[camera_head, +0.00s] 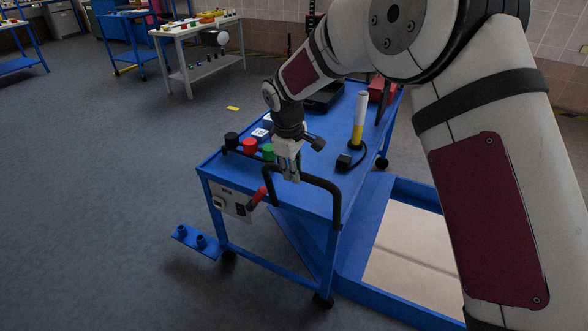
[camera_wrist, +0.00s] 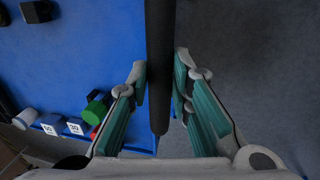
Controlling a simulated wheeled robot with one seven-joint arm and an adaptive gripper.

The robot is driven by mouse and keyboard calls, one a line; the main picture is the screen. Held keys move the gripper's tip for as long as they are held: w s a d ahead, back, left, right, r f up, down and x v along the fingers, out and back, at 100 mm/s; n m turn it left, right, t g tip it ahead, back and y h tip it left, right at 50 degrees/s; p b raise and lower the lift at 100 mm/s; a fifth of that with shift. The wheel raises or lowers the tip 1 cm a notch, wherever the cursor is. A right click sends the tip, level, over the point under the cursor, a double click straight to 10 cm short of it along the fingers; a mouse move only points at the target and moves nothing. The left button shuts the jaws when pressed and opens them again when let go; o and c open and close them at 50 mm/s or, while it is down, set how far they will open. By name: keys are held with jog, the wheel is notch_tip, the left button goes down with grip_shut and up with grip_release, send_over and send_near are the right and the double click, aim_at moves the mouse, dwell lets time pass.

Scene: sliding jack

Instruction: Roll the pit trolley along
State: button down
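The pit trolley (camera_head: 318,170) is a blue wheeled cart with a black tubular handle (camera_head: 325,184) at its near end. My gripper (camera_head: 291,178) points down at this handle. In the wrist view, the black handle bar (camera_wrist: 160,60) runs between the two green-padded fingers of my gripper (camera_wrist: 160,75). The fingers are apart, with a narrow gap at the left of the bar. The right finger looks very close to the bar; I cannot tell whether it touches.
A blue-framed pit (camera_head: 410,245) with a pale floor lies right of the trolley. Black, red and green knobs (camera_head: 250,146) and a yellow-white post (camera_head: 359,120) stand on its top. A blue bracket (camera_head: 196,241) juts out front left. Floor at the left is clear; a white table (camera_head: 195,45) stands behind.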

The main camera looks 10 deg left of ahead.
jog(key=c, duration=1.5)
grip_release()
jog(key=shift+o, duration=0.2)
notch_tip(320, 180, up, 12)
jog(key=s, duration=0.2)
jog(key=shift+a, duration=0.3)
jog(key=shift+s+f, duration=0.1)
